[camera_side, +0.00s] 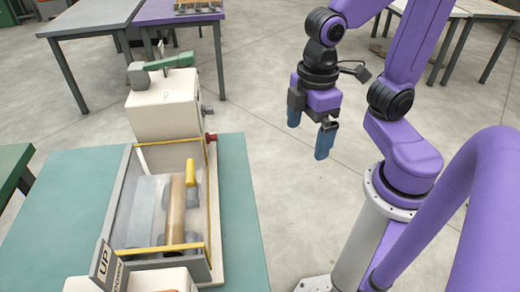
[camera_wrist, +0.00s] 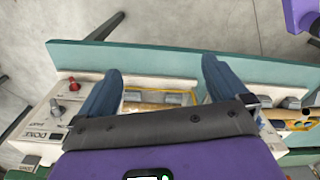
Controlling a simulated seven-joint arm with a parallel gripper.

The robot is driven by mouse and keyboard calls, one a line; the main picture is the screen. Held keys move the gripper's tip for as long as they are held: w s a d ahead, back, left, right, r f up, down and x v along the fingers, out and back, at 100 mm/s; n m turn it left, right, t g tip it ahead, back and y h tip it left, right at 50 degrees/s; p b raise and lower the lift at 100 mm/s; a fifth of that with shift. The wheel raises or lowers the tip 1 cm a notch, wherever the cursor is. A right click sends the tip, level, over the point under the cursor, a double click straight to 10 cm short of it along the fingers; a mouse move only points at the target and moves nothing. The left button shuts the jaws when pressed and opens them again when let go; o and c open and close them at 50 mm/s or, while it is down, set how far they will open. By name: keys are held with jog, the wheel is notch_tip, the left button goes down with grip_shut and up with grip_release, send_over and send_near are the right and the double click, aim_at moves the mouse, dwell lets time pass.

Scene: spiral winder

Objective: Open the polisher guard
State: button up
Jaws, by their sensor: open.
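The machine on the teal table has a pale headstock box (camera_side: 165,105) and a trough below it with a brown roller (camera_side: 175,208) lying lengthwise. A yellow-edged frame (camera_side: 170,141), apparently the guard, borders the trough; whether it is closed is unclear. A yellow upright piece (camera_side: 190,173) stands beside the roller. My gripper (camera_side: 309,127) is open and empty, in the air right of the machine, apart from it. In the wrist view, my gripper's blue fingers (camera_wrist: 161,66) are spread, with the roller (camera_wrist: 150,107) and yellow edging (camera_wrist: 178,92) showing between them; my palm hides part of the machine.
A red knob (camera_side: 211,137) sticks out at the machine's right side. A sign reading "UP" (camera_side: 103,262) stands at the near end. A green lever (camera_side: 170,61) tops the box. Other tables (camera_side: 92,17) stand behind. Open floor (camera_side: 275,185) lies between table and arm base.

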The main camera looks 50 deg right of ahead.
jog(key=s+d+f, duration=0.2)
jog(key=s+d, duration=0.2)
jog(key=m+t+y, duration=0.3)
send_near(190, 170)
jog(key=x, duration=1)
jog(key=shift+f, duration=0.4)
jog(key=c, duration=1.5)
